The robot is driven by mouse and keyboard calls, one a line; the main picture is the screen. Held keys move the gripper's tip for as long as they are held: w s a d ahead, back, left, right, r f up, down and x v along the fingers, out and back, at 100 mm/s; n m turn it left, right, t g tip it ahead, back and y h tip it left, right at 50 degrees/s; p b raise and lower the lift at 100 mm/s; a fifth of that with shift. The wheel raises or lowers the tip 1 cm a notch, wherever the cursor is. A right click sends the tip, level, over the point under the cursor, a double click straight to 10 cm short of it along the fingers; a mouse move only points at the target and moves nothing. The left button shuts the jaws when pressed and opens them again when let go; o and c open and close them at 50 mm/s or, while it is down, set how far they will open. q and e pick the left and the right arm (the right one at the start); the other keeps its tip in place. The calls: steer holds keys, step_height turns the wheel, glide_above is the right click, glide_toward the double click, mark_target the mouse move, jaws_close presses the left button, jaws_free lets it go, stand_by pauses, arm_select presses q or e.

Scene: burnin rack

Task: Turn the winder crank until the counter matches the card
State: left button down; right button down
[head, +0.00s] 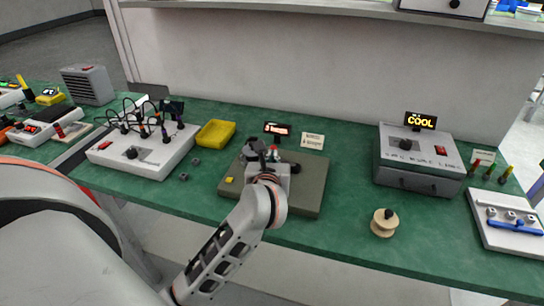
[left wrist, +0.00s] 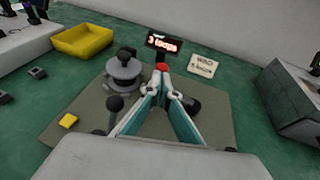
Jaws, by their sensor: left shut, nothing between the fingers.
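The winder is a grey-brown base plate (head: 308,190) on the green bench. A grey round drum with a black top (left wrist: 125,72) stands on it, and a black ball knob on a stem (left wrist: 114,103) is in front of the drum. A dark rounded part (left wrist: 190,104) shows partly behind my fingers. The lit red counter (left wrist: 165,43) stands behind the plate; its digit is too blurred to read surely. The cream card (left wrist: 203,66) beside it has small, unclear writing. My left gripper (left wrist: 160,78) is shut and empty above the plate, right of the ball knob. My right gripper is not in view.
A yellow tray (head: 215,133) and a white device with cables (head: 145,150) lie left of the winder. A grey box with a COOL display (head: 418,165) stands right. A pale spool (head: 384,224) sits near the front edge. Bench between winder and grey box is clear.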

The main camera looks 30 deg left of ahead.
mark_target(276, 147)
arm_select(q)
steer(key=shift+w+a, duration=0.2)
steer(key=shift+w, duration=0.05)
steer(key=shift+w+a, duration=0.2)
steer(key=shift+w, duration=0.2)
steer(key=shift+w+a, duration=0.15)
steer(key=shift+w, duration=1)
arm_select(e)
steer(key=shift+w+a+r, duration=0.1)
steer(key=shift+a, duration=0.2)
arm_select(q)
steer(key=shift+w, duration=0.1)
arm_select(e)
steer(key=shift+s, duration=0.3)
arm_select(q)
steer(key=v, duration=1.2)
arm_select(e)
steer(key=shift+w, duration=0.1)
